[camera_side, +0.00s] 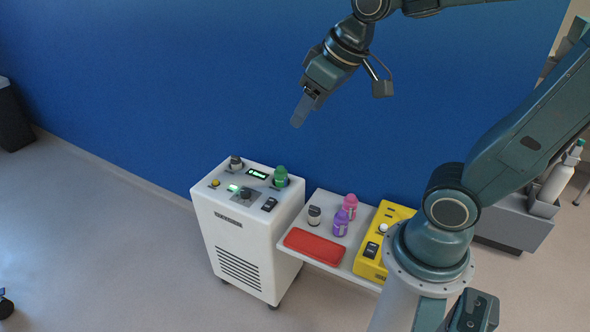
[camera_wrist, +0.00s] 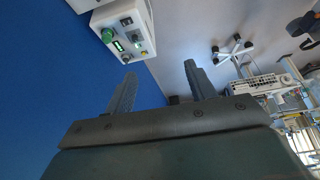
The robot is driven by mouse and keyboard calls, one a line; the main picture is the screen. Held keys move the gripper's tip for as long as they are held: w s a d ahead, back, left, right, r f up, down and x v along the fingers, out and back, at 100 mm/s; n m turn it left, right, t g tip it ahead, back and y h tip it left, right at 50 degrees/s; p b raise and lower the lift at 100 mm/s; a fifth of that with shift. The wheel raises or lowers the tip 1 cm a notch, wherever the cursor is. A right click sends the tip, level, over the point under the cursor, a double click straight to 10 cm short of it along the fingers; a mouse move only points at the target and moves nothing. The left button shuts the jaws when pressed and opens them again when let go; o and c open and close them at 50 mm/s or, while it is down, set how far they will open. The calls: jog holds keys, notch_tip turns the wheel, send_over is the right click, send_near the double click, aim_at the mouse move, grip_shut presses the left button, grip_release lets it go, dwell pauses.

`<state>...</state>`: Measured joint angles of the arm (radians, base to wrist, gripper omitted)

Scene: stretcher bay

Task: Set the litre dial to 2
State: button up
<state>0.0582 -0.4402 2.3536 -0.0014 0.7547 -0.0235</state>
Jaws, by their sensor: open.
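The white cabinet (camera_side: 235,245) stands on the floor in the side view, with a control panel on its sloping top. A dark dial (camera_side: 245,193) sits near the middle of the panel beside a green light; its setting is too small to read. Another knob (camera_side: 236,162) stands at the back of the panel, and a small lit display (camera_side: 257,174) lies near it. My gripper (camera_side: 300,112) is open and empty, high above and to the right of the panel. In the wrist view the cabinet (camera_wrist: 146,12) shows at the top, beyond the open fingers of my gripper (camera_wrist: 160,85).
A blue wall (camera_side: 150,90) rises behind. Air above the panel is clear.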

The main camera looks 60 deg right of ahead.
jog(key=w+d+f, duration=0.2)
jog(key=w, duration=0.4)
jog(key=w+d+f, duration=0.2)
jog(key=w, duration=0.3)
jog(key=m+g+h, duration=0.1)
jog(key=m, duration=0.1)
send_over(246, 191)
jog(key=s+a, duration=0.2)
jog(key=s, duration=0.3)
notch_tip(246, 191, down, 30)
jog(key=shift+s+d+f, duration=0.1)
jog(key=shift+d+f, duration=0.05)
jog(key=shift+f, duration=0.05)
jog(key=shift+f, duration=0.1)
jog(key=shift+x, duration=6.8)
jog(key=shift+d, duration=0.1)
jog(key=shift+c, duration=0.2)
